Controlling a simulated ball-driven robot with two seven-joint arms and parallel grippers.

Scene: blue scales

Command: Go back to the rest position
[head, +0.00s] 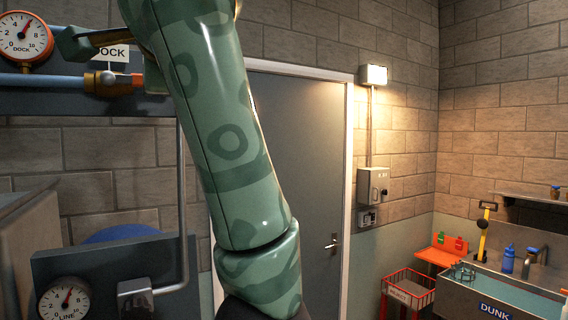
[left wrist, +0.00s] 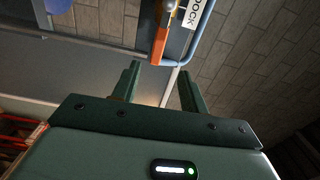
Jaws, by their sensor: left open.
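My left arm, green with darker patches, rises through the middle of the head view, its upper end cut off by the top edge. In the left wrist view my left gripper (left wrist: 160,68) is open, its two dark green fingers apart with nothing between them. An orange valve handle (left wrist: 159,46) shows beyond the fingertips; I cannot tell how far. In the head view this handle (head: 130,82) sits on a blue pipe (head: 50,80), close to the arm. My right gripper is not in view.
A DOCK gauge (head: 24,38) and a LINE gauge (head: 64,301) are at left. A grey door (head: 300,150) stands behind the arm. At right are a wall box (head: 372,186), a red wire basket (head: 408,290) and a DUNK sink (head: 525,297). The space before the door looks clear.

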